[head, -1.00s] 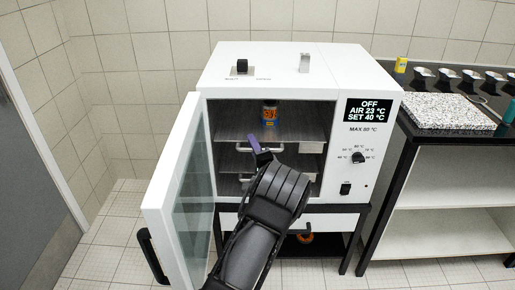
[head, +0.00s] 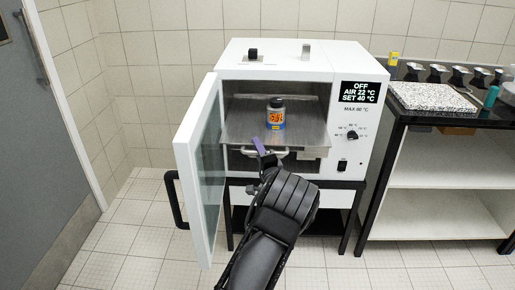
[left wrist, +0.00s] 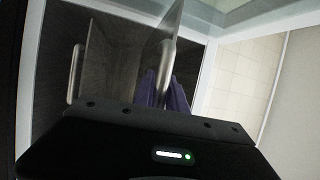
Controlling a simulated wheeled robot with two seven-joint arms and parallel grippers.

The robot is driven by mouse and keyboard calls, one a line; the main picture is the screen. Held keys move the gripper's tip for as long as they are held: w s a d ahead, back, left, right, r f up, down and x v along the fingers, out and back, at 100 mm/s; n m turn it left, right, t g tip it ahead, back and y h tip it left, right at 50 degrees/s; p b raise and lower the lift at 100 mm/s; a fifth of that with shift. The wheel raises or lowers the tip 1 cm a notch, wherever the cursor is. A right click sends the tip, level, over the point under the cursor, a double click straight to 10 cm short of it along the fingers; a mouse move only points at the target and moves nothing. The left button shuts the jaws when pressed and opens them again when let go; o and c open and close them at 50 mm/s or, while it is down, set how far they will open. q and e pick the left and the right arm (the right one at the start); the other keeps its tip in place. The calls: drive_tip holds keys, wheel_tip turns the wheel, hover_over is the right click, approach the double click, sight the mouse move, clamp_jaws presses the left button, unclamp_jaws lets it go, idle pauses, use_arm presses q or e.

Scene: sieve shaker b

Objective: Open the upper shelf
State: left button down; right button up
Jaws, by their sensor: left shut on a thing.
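The upper shelf (head: 245,126) is a grey metal plate inside a white oven (head: 350,110). It sticks out toward me through the open front, with a labelled bottle (head: 276,116) upright on it. My left gripper (head: 262,150) is at the shelf's front handle (head: 285,154), its purple fingers shut on it. In the left wrist view the purple fingers (left wrist: 166,92) close around the upper shelf's handle (left wrist: 165,66). A second handle (left wrist: 76,75), of the lower shelf, shows to the left there. My right gripper is not in view.
The oven's glass door (head: 205,150) stands open at the left, with a black handle (head: 175,200). A bench (head: 440,125) with a speckled slab (head: 432,96) stands at the right. The tiled floor at the left is clear.

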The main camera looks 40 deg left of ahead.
use_arm(q)
drive_tip(key=shift+f, duration=0.25)
drive_tip(key=c, duration=1.5)
unclamp_jaws()
drive_tip(key=shift+o, duration=0.5)
drive_tip(key=shift+r, duration=0.1)
drive_tip(key=v, duration=0.7)
drive_tip(key=shift+s+d, duration=0.2)
drive_tip(key=shift+d, duration=0.1)
